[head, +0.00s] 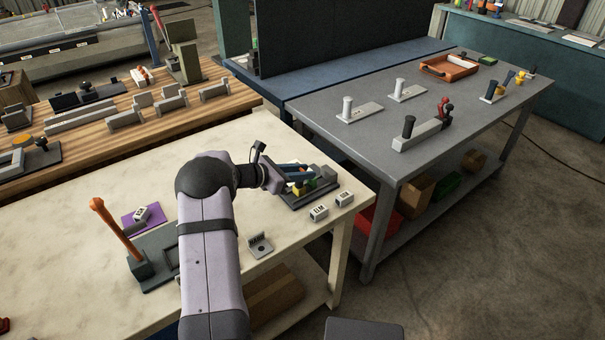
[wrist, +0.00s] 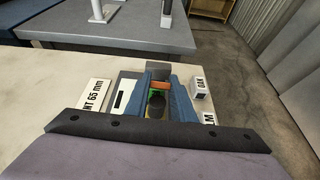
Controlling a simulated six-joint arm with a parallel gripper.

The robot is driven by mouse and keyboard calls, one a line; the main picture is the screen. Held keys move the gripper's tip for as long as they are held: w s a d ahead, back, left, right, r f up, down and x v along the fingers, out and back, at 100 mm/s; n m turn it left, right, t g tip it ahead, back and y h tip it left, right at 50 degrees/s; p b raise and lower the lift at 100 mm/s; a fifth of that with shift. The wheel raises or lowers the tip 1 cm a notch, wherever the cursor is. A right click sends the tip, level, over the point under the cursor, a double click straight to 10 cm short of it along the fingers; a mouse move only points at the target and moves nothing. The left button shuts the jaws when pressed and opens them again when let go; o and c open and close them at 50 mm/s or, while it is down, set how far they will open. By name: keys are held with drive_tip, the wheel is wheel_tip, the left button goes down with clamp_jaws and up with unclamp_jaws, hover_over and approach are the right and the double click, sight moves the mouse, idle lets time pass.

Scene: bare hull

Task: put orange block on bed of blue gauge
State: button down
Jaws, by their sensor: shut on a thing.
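My gripper (wrist: 159,87) has two blue fingers, reaching over the right end of the pale table. An orange block (wrist: 160,86) shows as a narrow strip between the fingertips, and my gripper is shut on it. Below it are green and yellow parts and a dark rounded shape, partly hidden by the fingers. In the head view my gripper (head: 298,173) is above a dark-based fixture (head: 296,203) with green and yellow parts. I cannot tell whether this fixture is the blue gauge, or whether the block touches it.
White blocks marked ELM (head: 319,213) and OAK (head: 344,199) stand right of the fixture. A small grey bracket (head: 260,246) is nearer. A dark fixture with an orange handle (head: 105,218) and a purple mat (head: 129,221) are left. A grey table (head: 440,95) stands beyond a gap.

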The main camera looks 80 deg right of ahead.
drive_tip(key=shift+f, duration=0.5)
drive_tip(key=shift+f, duration=0.15)
drive_tip(key=c, duration=1.5)
unclamp_jaws()
drive_tip(key=b+v, duration=0.2)
drive_tip(key=v, duration=0.4)
drive_tip(key=shift+w+a, duration=0.15)
drive_tip(key=shift+w, duration=0.05)
drive_tip(key=shift+o, duration=0.5)
drive_tip(key=shift+w+a, duration=0.3)
drive_tip(key=shift+a, duration=0.05)
